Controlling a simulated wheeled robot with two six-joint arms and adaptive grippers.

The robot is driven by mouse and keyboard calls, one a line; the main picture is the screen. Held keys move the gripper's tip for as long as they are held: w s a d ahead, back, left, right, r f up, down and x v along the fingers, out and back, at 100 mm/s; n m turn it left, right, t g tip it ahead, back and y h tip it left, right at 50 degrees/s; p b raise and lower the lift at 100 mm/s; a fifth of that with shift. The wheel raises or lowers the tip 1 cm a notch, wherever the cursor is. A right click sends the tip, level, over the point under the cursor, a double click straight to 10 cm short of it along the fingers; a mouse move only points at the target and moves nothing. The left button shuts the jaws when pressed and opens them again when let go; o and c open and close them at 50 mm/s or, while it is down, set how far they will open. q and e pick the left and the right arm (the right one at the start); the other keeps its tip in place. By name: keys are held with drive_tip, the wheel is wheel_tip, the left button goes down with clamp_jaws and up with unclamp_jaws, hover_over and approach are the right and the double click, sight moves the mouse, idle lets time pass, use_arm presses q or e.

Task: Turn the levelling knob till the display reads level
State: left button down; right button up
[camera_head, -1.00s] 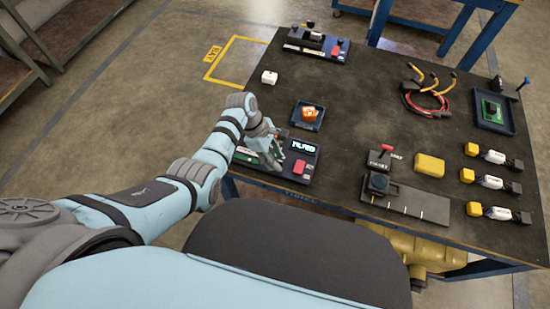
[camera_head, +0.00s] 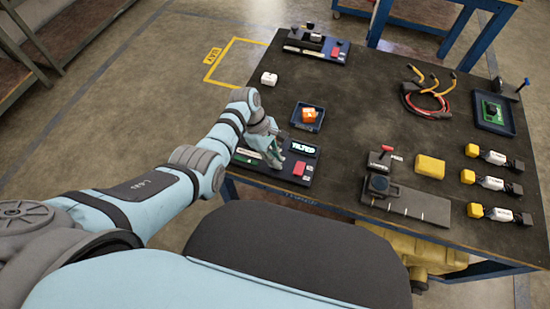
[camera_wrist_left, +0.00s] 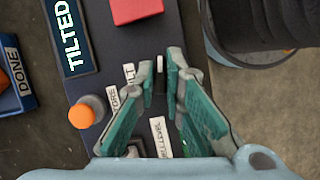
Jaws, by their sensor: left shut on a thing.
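The levelling unit (camera_head: 270,174) is a dark panel at the near left edge of the table. Its display (camera_head: 303,148) reads TILTED, also in the left wrist view (camera_wrist_left: 68,35). A red block (camera_wrist_left: 135,10) is beside the display. My left gripper (camera_head: 277,160) is over the panel. In the left wrist view its green-padded fingers (camera_wrist_left: 163,80) are closed around a small part, taken as the levelling knob; a white sliver shows between the tips and the fingers hide most of it. An orange-capped post (camera_wrist_left: 82,115) stands to the left. My right gripper is not in view.
A blue tray (camera_head: 294,118) with an orange block lies behind the panel. A white block (camera_head: 269,79) stands farther back. A yellow block (camera_head: 430,166), a grey plate fixture (camera_head: 405,203) and several yellow-ended parts are to the right. The table's middle is mostly bare.

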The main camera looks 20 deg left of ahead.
use_arm(q)
drive_tip(key=shift+w+m+g+y+b, duration=0.15)
drive_tip(key=shift+m+g+b, duration=0.3)
drive_tip(key=shift+m, duration=0.45)
drive_tip(key=shift+s+m+g+y+b, duration=0.15)
drive_tip(key=shift+m+g+b, duration=0.1)
drive_tip(key=shift+m+b, duration=0.5)
drive_tip(key=shift+w+m, duration=0.1)
drive_tip(key=shift+m, duration=0.15)
drive_tip(key=c, duration=1.7)
unclamp_jaws()
drive_tip(key=shift+r, duration=0.1)
drive_tip(key=v, duration=1.1)
drive_tip(key=shift+w+r, duration=0.15)
drive_tip(key=shift+r, duration=0.25)
